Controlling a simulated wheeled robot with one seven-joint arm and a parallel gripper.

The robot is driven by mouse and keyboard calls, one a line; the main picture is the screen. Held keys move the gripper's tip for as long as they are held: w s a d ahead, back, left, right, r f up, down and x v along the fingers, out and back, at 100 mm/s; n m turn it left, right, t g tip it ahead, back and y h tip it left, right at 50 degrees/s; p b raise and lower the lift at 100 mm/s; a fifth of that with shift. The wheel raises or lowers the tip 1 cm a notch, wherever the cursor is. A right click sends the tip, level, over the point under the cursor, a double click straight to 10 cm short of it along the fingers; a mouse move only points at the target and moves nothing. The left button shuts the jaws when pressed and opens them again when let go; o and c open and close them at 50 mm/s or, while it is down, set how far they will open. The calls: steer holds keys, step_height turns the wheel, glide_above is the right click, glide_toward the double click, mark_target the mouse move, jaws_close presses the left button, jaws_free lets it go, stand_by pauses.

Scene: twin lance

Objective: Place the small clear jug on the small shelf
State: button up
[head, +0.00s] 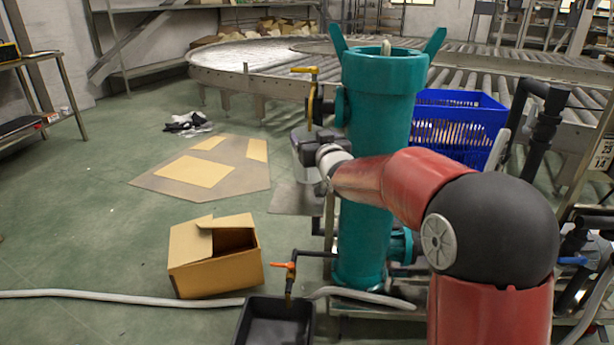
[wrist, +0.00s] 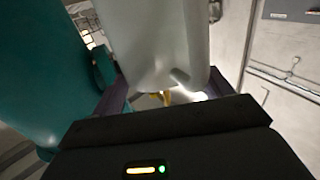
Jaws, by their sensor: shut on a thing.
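My gripper (head: 305,148) is in the middle of the head view, held out in front of the teal cylinder. In the wrist view its dark fingers are shut on a pale, see-through jug (wrist: 152,45). The jug fills the upper middle of that view, and its far end is cut off by the frame. In the head view, a faint clear part of the jug (head: 312,178) shows below the gripper. I cannot tell for sure which surface is the small shelf; a grey flat plate (head: 293,199) sits low beside the cylinder.
The teal cylinder (head: 372,130) with valves stands close to my gripper; it also fills the left of the wrist view (wrist: 40,75). A blue crate (head: 455,125) is behind it. A cardboard box (head: 215,262) and black tub (head: 272,325) are low in front.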

glide_above(313, 182)
steer(key=shift+w+f, duration=0.2)
steer(key=shift+f, duration=3.1)
steer(key=o, duration=1.3)
